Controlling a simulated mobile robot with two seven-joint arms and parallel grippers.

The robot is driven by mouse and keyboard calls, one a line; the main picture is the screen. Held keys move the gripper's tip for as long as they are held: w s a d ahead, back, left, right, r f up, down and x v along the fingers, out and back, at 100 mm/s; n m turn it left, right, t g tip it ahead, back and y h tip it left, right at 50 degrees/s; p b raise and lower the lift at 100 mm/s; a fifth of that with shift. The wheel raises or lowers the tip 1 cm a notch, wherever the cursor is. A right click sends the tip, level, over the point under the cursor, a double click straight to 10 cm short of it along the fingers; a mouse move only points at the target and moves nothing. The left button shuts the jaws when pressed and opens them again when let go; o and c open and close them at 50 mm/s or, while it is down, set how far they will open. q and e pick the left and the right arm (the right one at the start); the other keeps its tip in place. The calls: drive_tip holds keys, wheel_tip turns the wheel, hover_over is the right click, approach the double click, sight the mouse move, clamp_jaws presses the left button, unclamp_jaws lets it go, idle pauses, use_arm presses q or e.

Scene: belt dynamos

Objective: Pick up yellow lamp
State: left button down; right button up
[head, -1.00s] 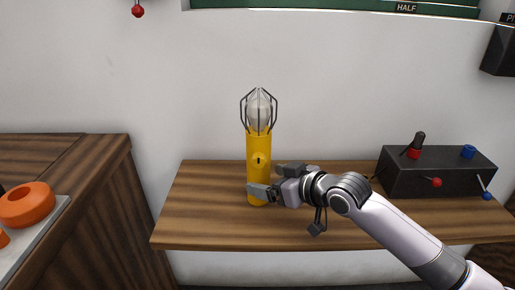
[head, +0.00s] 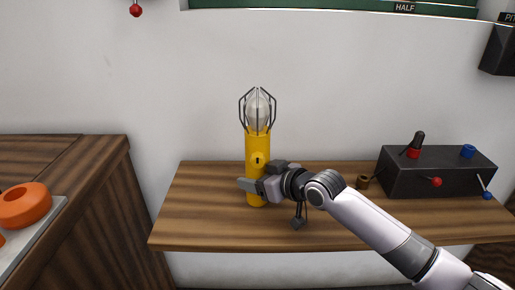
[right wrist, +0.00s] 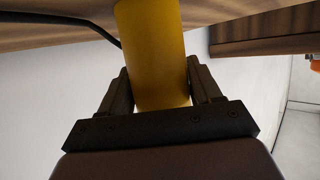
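The yellow lamp (head: 256,148) stands upright on the wooden shelf (head: 205,225). It has a yellow cylinder body with a small dark mark, and a clear bulb inside a dark wire cage on top. My right gripper (head: 257,182) is at the lower part of its body, reaching in from the right, with one finger in front. In the right wrist view the yellow body (right wrist: 155,50) is between the two fingers (right wrist: 160,90), which lie close along both sides. Whether they press on it is unclear. My left gripper is not in view.
A dark box (head: 438,172) with red and blue knobs and levers stands on the right of the shelf. A wooden cabinet (head: 95,165) and an orange round part (head: 24,205) are at left. The wall is behind.

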sight(266, 96)
drive_tip(key=shift+r, duration=0.15)
drive_tip(key=c, duration=0.3)
wheel_tip(266, 96, up, 20)
drive_tip(key=shift+p, duration=0.9)
drive_tip(key=shift+f+b, duration=1.6)
drive_tip(key=shift+f, duration=3.95)
drive_tip(key=shift+f+b, duration=1.35)
drive_tip(key=shift+f, duration=2.5)
drive_tip(key=shift+f, duration=0.6)
